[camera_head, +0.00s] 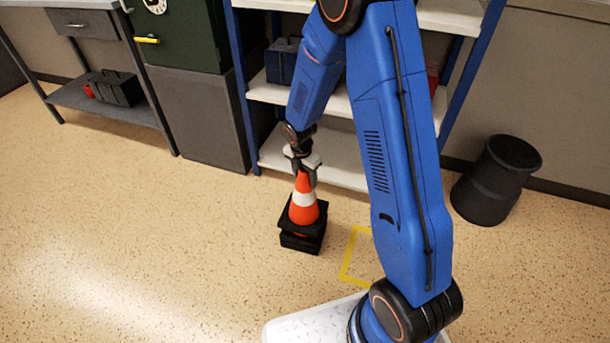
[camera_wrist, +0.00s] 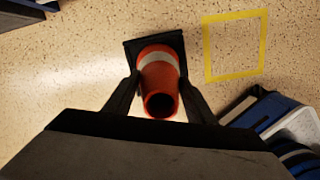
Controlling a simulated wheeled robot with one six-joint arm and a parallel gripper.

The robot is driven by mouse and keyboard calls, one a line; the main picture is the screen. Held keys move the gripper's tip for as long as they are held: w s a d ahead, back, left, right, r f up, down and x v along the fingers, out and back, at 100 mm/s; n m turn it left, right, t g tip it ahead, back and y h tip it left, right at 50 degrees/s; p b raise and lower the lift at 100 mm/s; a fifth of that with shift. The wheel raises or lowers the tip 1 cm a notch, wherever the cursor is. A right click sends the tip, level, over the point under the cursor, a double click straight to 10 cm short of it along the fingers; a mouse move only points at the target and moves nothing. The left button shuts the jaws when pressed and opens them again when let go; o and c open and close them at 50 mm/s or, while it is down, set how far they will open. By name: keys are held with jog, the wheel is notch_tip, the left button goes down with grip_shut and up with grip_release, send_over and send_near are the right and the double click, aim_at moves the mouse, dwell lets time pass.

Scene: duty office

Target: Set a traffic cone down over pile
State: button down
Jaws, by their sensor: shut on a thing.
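An orange traffic cone (camera_head: 304,199) with a white band and a square black base stands upright in my gripper. In the wrist view the same cone (camera_wrist: 158,80) lies between the two dark fingers. My gripper (camera_head: 303,170) is shut on it near its top. The pile (camera_head: 301,242) is directly below, showing as another black base on the floor. A little orange shows between the two bases, and the upper base sits slightly above the lower one. I cannot tell whether the held cone touches the pile. In the wrist view the held cone's base hides the pile.
A yellow taped square (camera_head: 347,262) on the floor lies right of the pile and is empty in the wrist view (camera_wrist: 235,76). A shelf unit (camera_head: 325,156) stands behind, with a dark bin (camera_head: 494,182) at right. Open floor (camera_head: 130,220) lies left.

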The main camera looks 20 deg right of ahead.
jog(key=shift+f, duration=1.25)
jog(key=c, duration=0.7)
grip_release()
jog(key=r, duration=0.5)
jog(key=a+r, duration=0.1)
jog(key=r, duration=0.5)
jog(key=s+r, duration=0.1)
jog(key=r, duration=0.5)
jog(key=shift+s+a+r, duration=0.1)
jog(key=shift+a, duration=0.3)
